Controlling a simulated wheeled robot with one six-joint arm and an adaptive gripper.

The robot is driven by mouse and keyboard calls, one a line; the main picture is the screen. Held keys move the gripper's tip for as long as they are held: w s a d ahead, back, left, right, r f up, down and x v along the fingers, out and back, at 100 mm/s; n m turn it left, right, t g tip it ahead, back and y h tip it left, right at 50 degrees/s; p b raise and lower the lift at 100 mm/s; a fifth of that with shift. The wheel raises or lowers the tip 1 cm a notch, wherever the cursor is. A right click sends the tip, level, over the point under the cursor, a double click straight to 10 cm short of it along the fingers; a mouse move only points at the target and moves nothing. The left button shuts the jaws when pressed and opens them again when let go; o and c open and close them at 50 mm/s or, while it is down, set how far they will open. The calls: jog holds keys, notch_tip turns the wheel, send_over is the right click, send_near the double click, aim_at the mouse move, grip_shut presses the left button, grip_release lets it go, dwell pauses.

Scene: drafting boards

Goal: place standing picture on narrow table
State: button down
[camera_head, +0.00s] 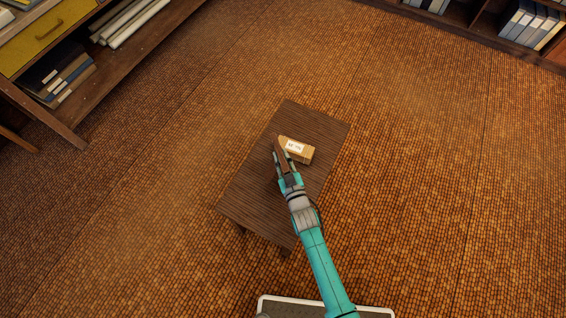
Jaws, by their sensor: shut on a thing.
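The narrow table (262,190) is a dark brown, wood-grained, oblong top in the middle of the view. My gripper (284,166) reaches over it from the lower right. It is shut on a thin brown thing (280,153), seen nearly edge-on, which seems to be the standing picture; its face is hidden. I cannot tell whether the picture touches the tabletop.
A small tan box with a white label (298,149) is on the tabletop, close to the right of the held thing. The near-left part of the top is bare. A shelf unit (95,88) with rolls and books stands upper left; bookshelves (476,28) stand upper right. The floor around the table is clear.

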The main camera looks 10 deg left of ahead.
jog(key=shift+f, duration=2.85)
jog(key=c, duration=1.1)
grip_release()
jog(key=shift+o, duration=0.2)
jog(key=v, duration=1.2)
jog(key=shift+d, duration=0.15)
